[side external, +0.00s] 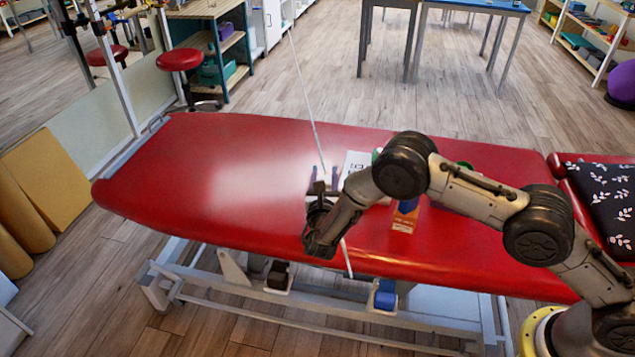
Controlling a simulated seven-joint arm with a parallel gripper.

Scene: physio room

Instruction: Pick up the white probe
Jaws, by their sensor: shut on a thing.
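The white probe (307,100) is a long, thin white rod. It leans in the picture, with its upper end high towards the top left and its lower end near the table's front edge. My gripper (322,190) is over the middle of the red treatment table (200,165), shut on the probe partway along its length. The gripper hides the part of the probe between its jaws. I cannot tell whether the lower end touches the table.
Right of my gripper, a white printed item (357,160) and an orange-and-blue box (405,217) are on the table, partly behind my arm. Dark upright shapes beside the gripper are unclear. A patterned dark cushion (607,205) lies at the right. The table's left half is clear.

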